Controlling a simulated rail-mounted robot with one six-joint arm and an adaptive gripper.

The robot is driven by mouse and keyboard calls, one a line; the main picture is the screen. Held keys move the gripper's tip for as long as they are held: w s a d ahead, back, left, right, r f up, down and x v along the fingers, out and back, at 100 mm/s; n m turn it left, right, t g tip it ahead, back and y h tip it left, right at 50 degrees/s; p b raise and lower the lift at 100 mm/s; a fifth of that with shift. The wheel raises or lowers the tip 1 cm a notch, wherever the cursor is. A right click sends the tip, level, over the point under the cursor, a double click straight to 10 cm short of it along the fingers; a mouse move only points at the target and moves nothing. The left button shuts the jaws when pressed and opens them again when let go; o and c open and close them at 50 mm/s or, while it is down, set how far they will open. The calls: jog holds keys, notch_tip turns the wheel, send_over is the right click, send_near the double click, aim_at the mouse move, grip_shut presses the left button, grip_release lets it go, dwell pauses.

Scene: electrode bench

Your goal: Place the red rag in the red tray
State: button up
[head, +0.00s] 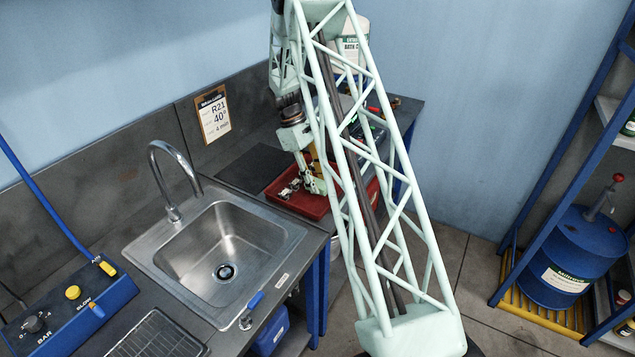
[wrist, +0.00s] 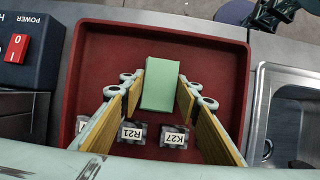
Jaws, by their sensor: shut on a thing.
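The red tray (wrist: 218,60) lies under my gripper (wrist: 160,88) in the wrist view. It also shows on the bench behind the sink in the head view (head: 314,208), partly covered by my arm. My gripper's two yellow-padded fingers are shut on a pale green block (wrist: 159,80), held over the tray. In the head view my gripper (head: 314,184) is low over the tray. I cannot make out a red rag in either view.
The steel sink (head: 222,245) with its tap (head: 172,180) is beside the tray. A dark box with a red switch (wrist: 18,48) stands close on the tray's other side. A dark mat (head: 253,166) lies near the wall. My arm hides much of the bench behind it.

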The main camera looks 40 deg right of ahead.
jog(key=o, duration=0.8)
jog(key=shift+o, duration=0.2)
jog(key=v, duration=1.2)
jog(key=shift+r, duration=0.2)
